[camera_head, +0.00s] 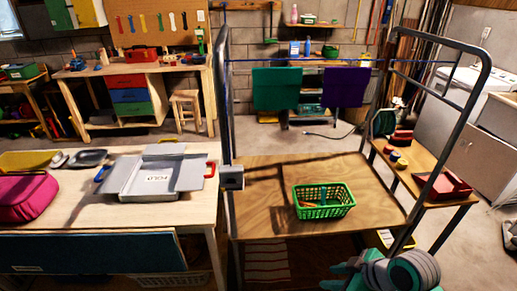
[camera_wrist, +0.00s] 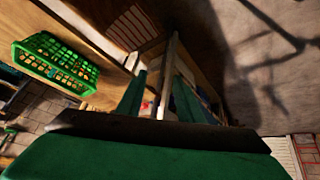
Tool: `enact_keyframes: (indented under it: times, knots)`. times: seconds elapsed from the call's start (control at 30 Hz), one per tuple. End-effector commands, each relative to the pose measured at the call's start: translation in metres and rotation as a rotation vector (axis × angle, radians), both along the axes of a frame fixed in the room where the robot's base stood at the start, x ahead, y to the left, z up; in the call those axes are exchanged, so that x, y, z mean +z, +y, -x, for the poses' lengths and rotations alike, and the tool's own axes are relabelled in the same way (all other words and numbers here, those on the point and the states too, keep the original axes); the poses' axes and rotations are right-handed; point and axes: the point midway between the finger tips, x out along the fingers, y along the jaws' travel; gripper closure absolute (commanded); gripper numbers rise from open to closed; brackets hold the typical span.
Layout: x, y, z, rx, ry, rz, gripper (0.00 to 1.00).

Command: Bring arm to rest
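My arm (camera_head: 385,272), with teal and grey parts, shows at the bottom edge of the head view, right of centre. It is in front of the wooden platform cart (camera_head: 265,190), near its front right corner. In the wrist view a green part of my gripper (camera_wrist: 150,156) fills the bottom. Nothing held can be made out.
A green basket (camera_head: 324,201) with orange-brown contents sits on the cart; it also shows in the wrist view (camera_wrist: 55,62). Metal cart rails (camera_head: 222,110) rise at both ends. A worktable (camera_head: 130,210) stands left, a bench with red trays (camera_head: 440,185) right.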

Motion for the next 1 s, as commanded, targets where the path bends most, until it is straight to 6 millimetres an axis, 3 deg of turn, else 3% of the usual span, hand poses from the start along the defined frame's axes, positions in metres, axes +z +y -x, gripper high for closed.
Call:
enact_keyframes:
  times: [0.27,0.5,0.73,1.0]
  knots:
    - [0.030,0.066,-0.060,-0.020,-0.200,-0.133,0.67]
    - [0.077,0.142,-0.114,-0.095,-0.429,-0.346,0.67]
    - [0.112,0.192,-0.138,-0.212,-0.588,-0.558,0.67]
    - [0.123,0.226,-0.141,-0.396,-0.695,-0.775,0.67]
